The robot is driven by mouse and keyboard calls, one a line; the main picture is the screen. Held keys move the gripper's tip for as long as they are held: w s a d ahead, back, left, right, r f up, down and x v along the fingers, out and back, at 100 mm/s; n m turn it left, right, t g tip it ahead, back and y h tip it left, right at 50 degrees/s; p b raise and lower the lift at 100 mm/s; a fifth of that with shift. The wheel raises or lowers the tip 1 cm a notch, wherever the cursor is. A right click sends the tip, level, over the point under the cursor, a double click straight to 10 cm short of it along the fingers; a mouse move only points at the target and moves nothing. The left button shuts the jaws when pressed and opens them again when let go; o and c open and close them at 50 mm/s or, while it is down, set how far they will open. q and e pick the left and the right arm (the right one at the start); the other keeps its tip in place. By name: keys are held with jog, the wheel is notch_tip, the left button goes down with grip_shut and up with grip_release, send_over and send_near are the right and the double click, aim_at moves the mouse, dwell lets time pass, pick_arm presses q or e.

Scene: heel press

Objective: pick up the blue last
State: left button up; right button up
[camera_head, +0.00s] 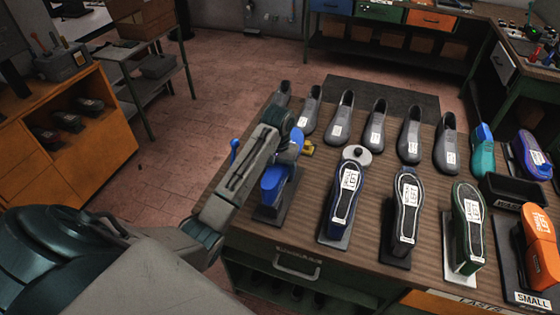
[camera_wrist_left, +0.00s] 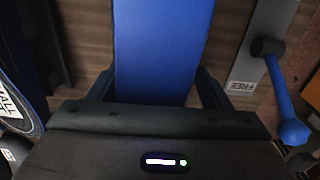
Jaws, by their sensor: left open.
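The blue last (camera_head: 273,180) stands on a dark stand at the left end of the bench, partly hidden behind my left arm in the head view. Its blue surface (camera_wrist_left: 163,45) fills the upper middle of the left wrist view. My left gripper (camera_head: 284,122) is over the last. In the wrist view its open fingers lie on either side of the blue surface, and I cannot tell whether they touch it. My right gripper is not in view.
A lever with a blue knob (camera_wrist_left: 292,130) is close on the right, by a plate marked FREE (camera_wrist_left: 241,86). Labelled shoes on stands (camera_head: 343,198) and a row of grey lasts (camera_head: 375,125) crowd the bench (camera_head: 290,232). An orange piece (camera_head: 540,245) stands far right.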

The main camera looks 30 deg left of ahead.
pick_arm(q)
jog(key=shift+s+d+r, duration=0.45)
jog(key=shift+s+r, duration=0.05)
jog(key=shift+c, duration=1.1)
jog(key=shift+s+r, duration=0.1)
jog(key=shift+s, duration=0.05)
jog(key=c, duration=1.1)
jog(key=shift+o, duration=0.2)
jog(key=shift+a, duration=0.1)
